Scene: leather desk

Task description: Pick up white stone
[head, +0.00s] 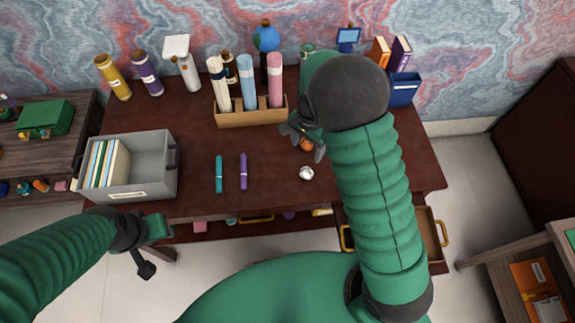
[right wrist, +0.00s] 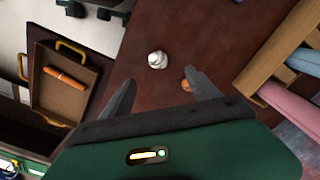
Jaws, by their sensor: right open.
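The white stone (head: 306,173) lies on the dark desk near its front edge, right of the purple marker. In the right wrist view the white stone (right wrist: 157,60) shows beyond the fingertips, between their lines. My right gripper (head: 304,142) is open and empty, above the desk and behind the stone. Its two spread fingers (right wrist: 160,77) do not touch the stone. My left gripper (head: 148,251) hangs in front of the desk at the left, far from the stone; its finger opening is unclear.
An orange-brown stone (head: 306,146) lies beside my right gripper. Teal (head: 219,174) and purple (head: 243,171) markers lie left of the white stone. A grey bin (head: 152,180) stands at the left, a wooden rack (head: 250,117) behind. An open drawer (right wrist: 65,82) shows in the wrist view.

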